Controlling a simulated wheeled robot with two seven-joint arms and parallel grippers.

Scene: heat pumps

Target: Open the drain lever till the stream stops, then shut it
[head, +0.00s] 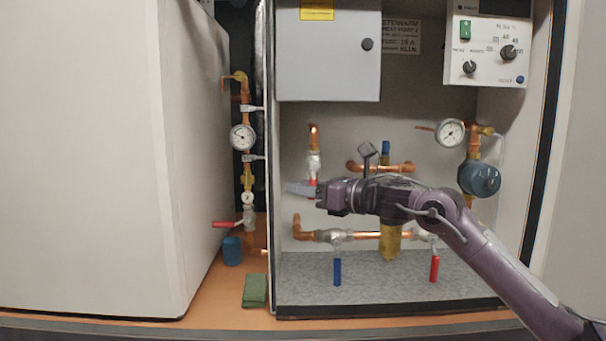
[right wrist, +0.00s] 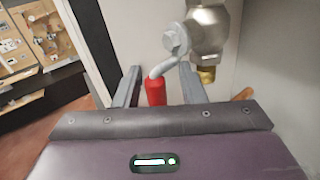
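A silver valve (head: 314,165) hangs from a copper elbow on the back wall of the open cabinet, and a bit of its red lever (head: 312,182) shows by my right gripper (head: 300,189). In the right wrist view, a red-sleeved lever (right wrist: 156,90) hangs from a silver valve body (right wrist: 207,30) with a brass lower end. My right gripper (right wrist: 158,88) is open, its fingers on either side of the red sleeve with gaps. No water stream can be made out. My left gripper is not in view.
Another red-handled valve (head: 226,224) sits on the pipe left of the cabinet, above a blue cup (head: 232,251). A green cloth (head: 255,291) lies on the orange floor. Blue (head: 337,271) and red (head: 434,268) handles hang from the lower pipe. A yellow-brown filter (head: 390,246) hangs behind my arm.

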